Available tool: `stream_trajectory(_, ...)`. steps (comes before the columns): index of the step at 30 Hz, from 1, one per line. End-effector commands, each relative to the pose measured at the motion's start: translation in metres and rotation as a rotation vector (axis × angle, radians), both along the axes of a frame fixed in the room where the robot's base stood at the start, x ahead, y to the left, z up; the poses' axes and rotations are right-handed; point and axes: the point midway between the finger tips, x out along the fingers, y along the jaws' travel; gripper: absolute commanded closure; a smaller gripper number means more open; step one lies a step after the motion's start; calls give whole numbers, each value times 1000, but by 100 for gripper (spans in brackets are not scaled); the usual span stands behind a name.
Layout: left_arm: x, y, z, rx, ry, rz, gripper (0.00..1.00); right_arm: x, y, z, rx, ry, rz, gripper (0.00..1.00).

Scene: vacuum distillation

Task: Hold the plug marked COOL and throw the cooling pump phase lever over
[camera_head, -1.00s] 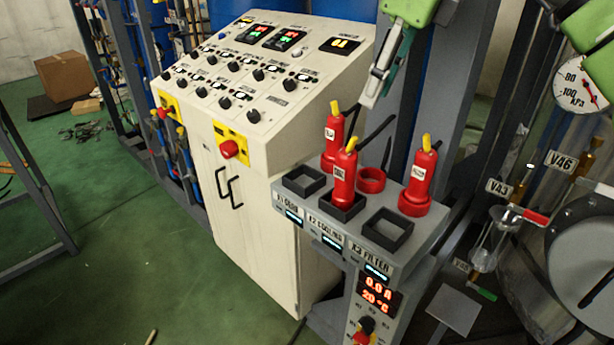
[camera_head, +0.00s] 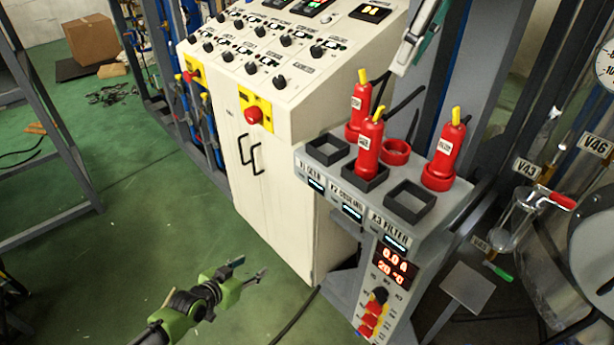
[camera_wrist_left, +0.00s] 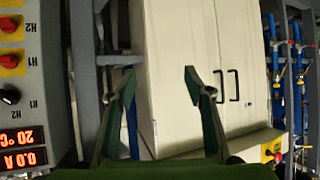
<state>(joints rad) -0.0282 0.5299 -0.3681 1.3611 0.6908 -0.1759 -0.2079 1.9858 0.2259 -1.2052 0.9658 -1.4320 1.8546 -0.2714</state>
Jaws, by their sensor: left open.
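Three red plugs with yellow tips stand on the grey socket box (camera_head: 352,212). The front plug (camera_head: 369,150) stands in the square frame above the label that reads like X2 COOLING. Another plug (camera_head: 358,112) is behind it and one (camera_head: 441,158) is to the right. Their small tags are too blurred to read surely, and I cannot pick out the phase lever. My left gripper (camera_head: 250,268) is open and empty, low left of the box; its fingers also show in the left wrist view (camera_wrist_left: 159,76). My right gripper (camera_head: 412,42) is partly cut off at the top; its opening is unclear.
The box front has a red display (camera_head: 394,267), with a black knob (camera_head: 380,295) and red knobs below. The cream control cabinet (camera_head: 280,190) stands left of the box. Glassware and a red-handled valve (camera_head: 556,199) are at the right.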

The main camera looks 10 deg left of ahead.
Motion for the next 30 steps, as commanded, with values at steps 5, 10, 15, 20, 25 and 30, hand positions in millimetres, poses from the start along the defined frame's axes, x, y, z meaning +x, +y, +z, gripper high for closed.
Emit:
stream_trajectory(5,41,-26,101,-61,-154,-89,53,0,0,0,0,0,0,72)
stream_trajectory(10,54,-60,195,-125,-278,-193,53,0,0,0,0,0,0,72)
stream_trajectory(15,43,-102,286,-195,-382,-321,53,0,0,0,0,0,0,72)
stream_trajectory(20,14,-140,355,-256,-443,-443,53,0,0,0,0,0,0,72)
stream_trajectory(25,-16,-167,397,-299,-471,-536,53,0,0,0,0,0,0,72)
stream_trajectory(30,-31,-179,413,-320,-477,-574,53,0,0,0,0,0,0,72)
